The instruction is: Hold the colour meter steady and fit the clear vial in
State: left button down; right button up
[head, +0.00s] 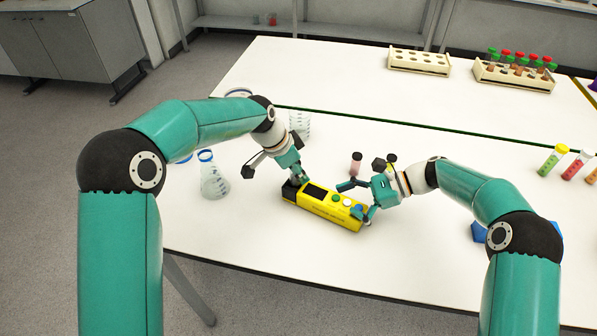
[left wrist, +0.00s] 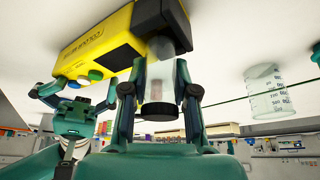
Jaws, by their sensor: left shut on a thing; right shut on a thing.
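The yellow colour meter (head: 322,207) lies on the white table, with a dark screen and coloured buttons on top and a black end at the left. My left gripper (head: 297,181) is at that black end. In the left wrist view it is shut on the clear vial (left wrist: 159,78), which has a dark cap. The vial's far end meets the meter's black end (left wrist: 160,22); I cannot tell how deep it sits. My right gripper (head: 356,202) is shut on the meter's right end, near the buttons. It also shows in the left wrist view (left wrist: 68,103).
A small pink vial (head: 356,163) stands behind the meter. A flask (head: 213,178) and a beaker (head: 300,123) stand to the left. Two racks (head: 419,62) are at the back. Coloured tubes (head: 553,160) stand at the right.

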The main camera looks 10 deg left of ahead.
pick_arm(q)
jog(key=shift+f, duration=1.05)
jog(key=shift+r, duration=0.1)
jog(key=shift+r, duration=0.75)
jog(key=shift+f, duration=0.65)
dwell(0.9)
jog(key=shift+r, duration=0.7)
jog(key=c, duration=0.8)
grip_release()
